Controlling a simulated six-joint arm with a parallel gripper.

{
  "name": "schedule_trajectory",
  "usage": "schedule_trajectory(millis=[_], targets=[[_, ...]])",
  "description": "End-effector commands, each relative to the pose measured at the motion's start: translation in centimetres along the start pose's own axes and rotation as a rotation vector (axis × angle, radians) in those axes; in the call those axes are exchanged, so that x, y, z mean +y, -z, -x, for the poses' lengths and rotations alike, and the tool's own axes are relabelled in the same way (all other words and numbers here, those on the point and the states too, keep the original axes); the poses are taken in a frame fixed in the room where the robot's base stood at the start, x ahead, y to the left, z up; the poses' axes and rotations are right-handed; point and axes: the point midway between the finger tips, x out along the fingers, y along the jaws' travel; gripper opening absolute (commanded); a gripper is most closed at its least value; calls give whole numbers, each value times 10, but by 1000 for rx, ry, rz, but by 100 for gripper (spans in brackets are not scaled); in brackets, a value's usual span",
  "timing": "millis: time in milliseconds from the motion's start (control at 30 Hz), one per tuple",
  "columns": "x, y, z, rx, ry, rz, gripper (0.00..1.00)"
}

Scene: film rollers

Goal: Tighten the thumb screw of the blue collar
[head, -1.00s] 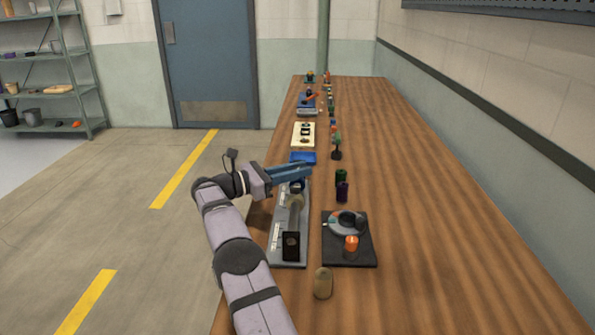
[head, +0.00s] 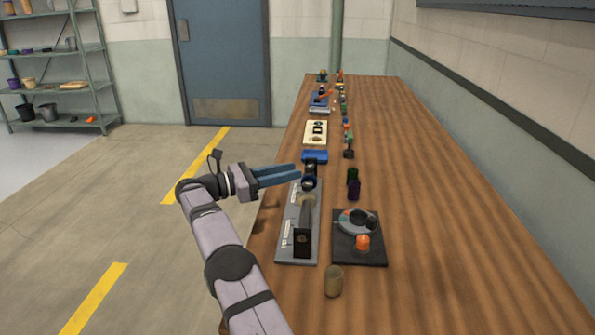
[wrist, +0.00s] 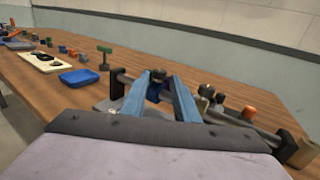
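The blue collar (head: 309,183) sits on a shaft (head: 306,208) held over a grey base plate (head: 290,250) near the table's left edge. The collar also shows in the wrist view (wrist: 154,94), seen between my fingers. Its thumb screw cannot be told apart clearly from the dark parts around the collar. My gripper (head: 299,171) comes in from the left with two long blue fingers, parted. Its tips are close to the collar's left side. In the wrist view my gripper (wrist: 157,78) is open, and I cannot tell whether a finger touches anything.
A black block (head: 302,243) stands at the shaft's near end. To the right is a dark tray (head: 370,257) with a round grey dish and an orange piece. A tan cylinder (head: 333,282) stands nearer. A blue tray (head: 315,157) lies beyond. The table's right side is clear.

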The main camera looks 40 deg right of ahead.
Motion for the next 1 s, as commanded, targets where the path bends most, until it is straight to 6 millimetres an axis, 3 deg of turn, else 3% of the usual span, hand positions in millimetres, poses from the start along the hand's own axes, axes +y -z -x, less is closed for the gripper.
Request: schedule_trajectory(millis=[367, 400, 567, 767, 1000], targets=[[0, 0, 7, 0, -1, -1, 27], [0, 0, 7, 0, -1, 0, 37], [0, -2, 6, -4, -5, 53, 38], [4, -8, 6, -27, -30, 349, 38], [6, -13, 5, -92, -66, 986, 38]])
